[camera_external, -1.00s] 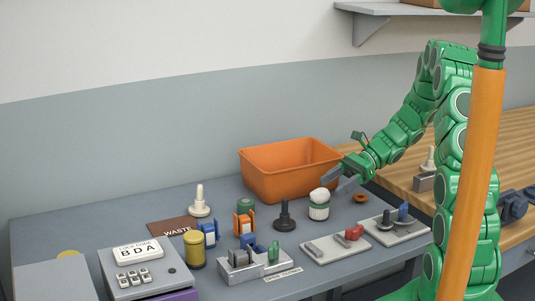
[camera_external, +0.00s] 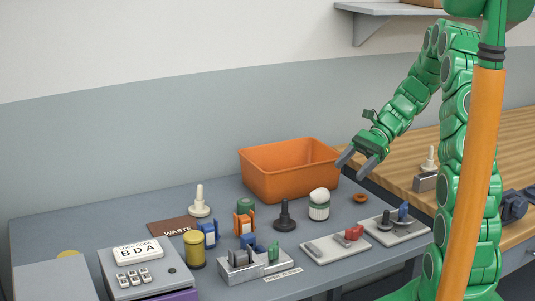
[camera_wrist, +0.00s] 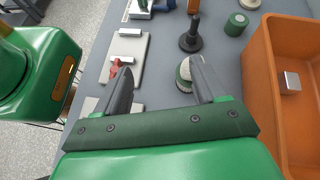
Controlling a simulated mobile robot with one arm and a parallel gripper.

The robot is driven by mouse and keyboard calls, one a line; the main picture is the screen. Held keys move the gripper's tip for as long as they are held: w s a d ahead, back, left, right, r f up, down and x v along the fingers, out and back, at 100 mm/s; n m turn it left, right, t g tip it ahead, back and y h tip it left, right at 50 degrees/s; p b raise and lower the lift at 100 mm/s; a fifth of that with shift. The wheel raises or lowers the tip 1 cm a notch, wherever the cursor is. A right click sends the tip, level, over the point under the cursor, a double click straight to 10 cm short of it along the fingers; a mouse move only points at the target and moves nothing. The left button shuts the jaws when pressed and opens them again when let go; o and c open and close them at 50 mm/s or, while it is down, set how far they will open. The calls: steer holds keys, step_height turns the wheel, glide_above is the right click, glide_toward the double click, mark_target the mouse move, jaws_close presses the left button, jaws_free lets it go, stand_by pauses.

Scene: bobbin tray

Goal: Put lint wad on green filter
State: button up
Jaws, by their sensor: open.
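The white, rounded lint wad (camera_external: 320,195) sits on top of a short white cylinder with a green band, which looks like the green filter (camera_external: 319,212). In the wrist view the pale wad (camera_wrist: 184,72) is partly hidden behind my right-hand finger. My gripper (camera_external: 354,167) is open and empty, above and to the right of the wad and apart from it. Its two spread fingers also show in the wrist view (camera_wrist: 160,66).
An orange bin (camera_external: 288,180) stands behind the filter, with a metal block (camera_wrist: 289,83) inside. A black knobbed post (camera_external: 284,215) and a green cylinder (camera_external: 244,205) stand to the left. An orange ring (camera_external: 361,198) and switch plates (camera_external: 336,247) lie to the right.

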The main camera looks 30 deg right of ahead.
steer(key=s+a+r+n+g+h, duration=0.25)
steer(key=s+a+r+n, duration=0.2)
steer(key=s, duration=0.35)
steer(key=s+d+r+n+t+h, duration=0.1)
steer(key=s+r+n+h, duration=0.3)
steer(key=s+n+h, duration=0.5)
steer(key=s+n+t, duration=0.1)
steer(key=s, duration=1)
steer(key=shift+s+t, duration=0.25)
steer(key=shift+t, duration=0.1)
